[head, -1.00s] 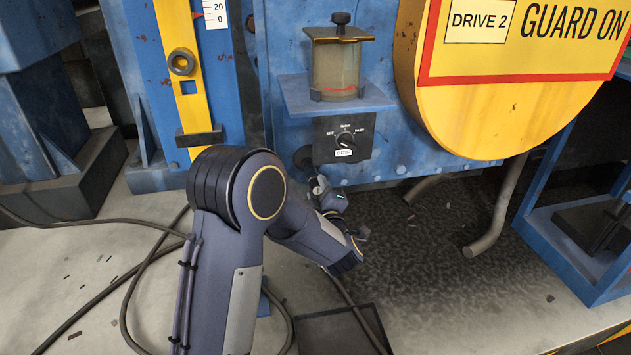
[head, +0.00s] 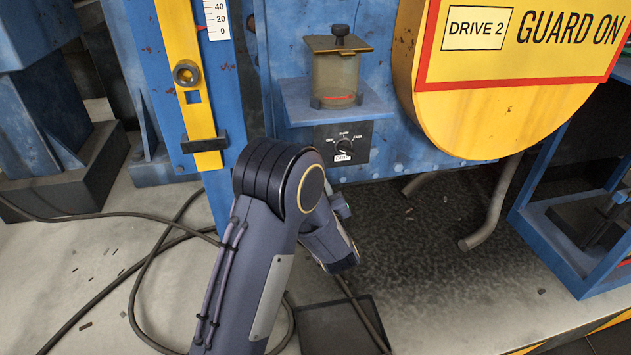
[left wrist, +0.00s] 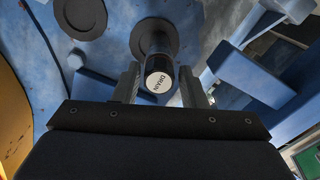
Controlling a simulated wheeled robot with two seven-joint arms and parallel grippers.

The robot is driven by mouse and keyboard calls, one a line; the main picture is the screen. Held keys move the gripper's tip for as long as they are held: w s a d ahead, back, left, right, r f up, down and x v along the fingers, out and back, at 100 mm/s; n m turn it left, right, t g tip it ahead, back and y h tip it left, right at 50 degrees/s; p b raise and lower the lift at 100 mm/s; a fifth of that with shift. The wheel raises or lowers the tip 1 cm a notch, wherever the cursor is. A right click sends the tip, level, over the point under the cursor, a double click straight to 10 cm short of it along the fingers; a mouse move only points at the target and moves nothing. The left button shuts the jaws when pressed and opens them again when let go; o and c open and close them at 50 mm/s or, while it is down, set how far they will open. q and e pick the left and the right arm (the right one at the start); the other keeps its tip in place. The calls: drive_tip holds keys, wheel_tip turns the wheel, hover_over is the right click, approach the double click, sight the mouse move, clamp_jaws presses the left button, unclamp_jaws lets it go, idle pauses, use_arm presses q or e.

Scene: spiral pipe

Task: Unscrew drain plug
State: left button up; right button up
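The drain plug (left wrist: 160,78) is a dark cylinder with a white end face marked DRAIN, seen nearly end-on in the left wrist view. It sits on a dark round flange on the blue housing (left wrist: 115,45). My left gripper (left wrist: 159,70) is open, with one finger on each side of the plug and a narrow gap showing on both sides. In the head view my left arm hides the plug and the gripper fingers. My right gripper is in neither view.
A yellow guard (head: 480,120) hangs at the right above a bent pipe (head: 490,210). Black cables (head: 150,255) lie on the floor, and a dark flat tray (head: 325,325) is below the arm.

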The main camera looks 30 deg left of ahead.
use_arm(q)
drive_tip(key=m+p, duration=0.2)
drive_tip(key=m, duration=0.2)
drive_tip(key=shift+m+p, duration=0.35)
drive_tip(key=shift+m, duration=0.05)
drive_tip(key=shift+c, duration=0.2)
